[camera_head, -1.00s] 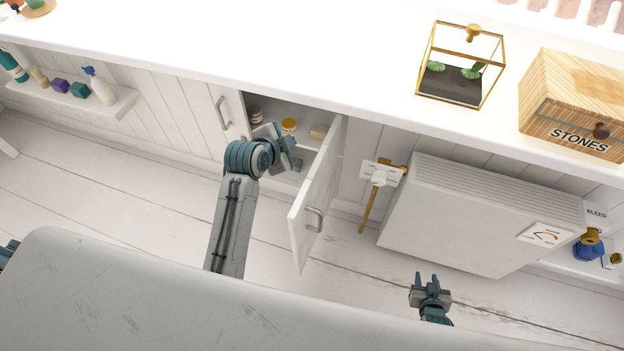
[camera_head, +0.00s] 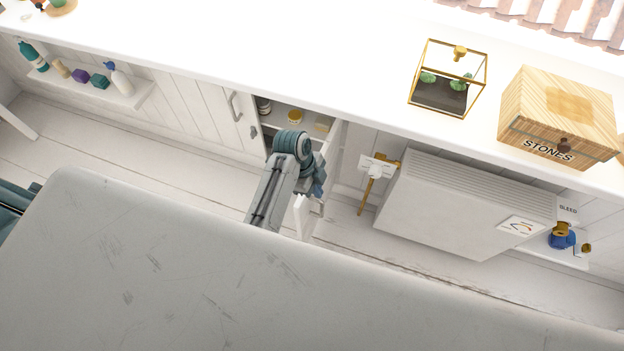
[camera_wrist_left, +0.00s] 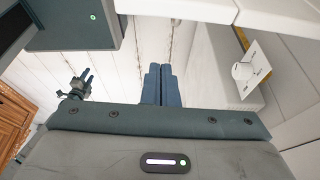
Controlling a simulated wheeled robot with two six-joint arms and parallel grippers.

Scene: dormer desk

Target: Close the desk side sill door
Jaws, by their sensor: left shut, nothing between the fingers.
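The white sill door (camera_head: 303,218) stands open in the head view, swung out from the cabinet below the white sill. My left arm crosses in front of it and hides its middle and its handle. My left gripper (camera_head: 318,184) is at the door, partly hidden by my arm; I cannot tell whether it touches. In the left wrist view its two blue-grey fingers (camera_wrist_left: 162,85) are together and empty, over the plank floor. The open cabinet (camera_head: 272,124) shows jars and a small box inside. My right gripper (camera_wrist_left: 80,84) shows small in the left wrist view, its jaw state unclear.
A white radiator (camera_head: 460,205) stands right of the door, with a valve plate and brass pipe (camera_head: 368,180) between. A glass terrarium (camera_head: 448,85) and a wooden STONES box (camera_head: 555,120) stand on the sill. A closed door with a handle (camera_head: 234,106) is left of the cabinet.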

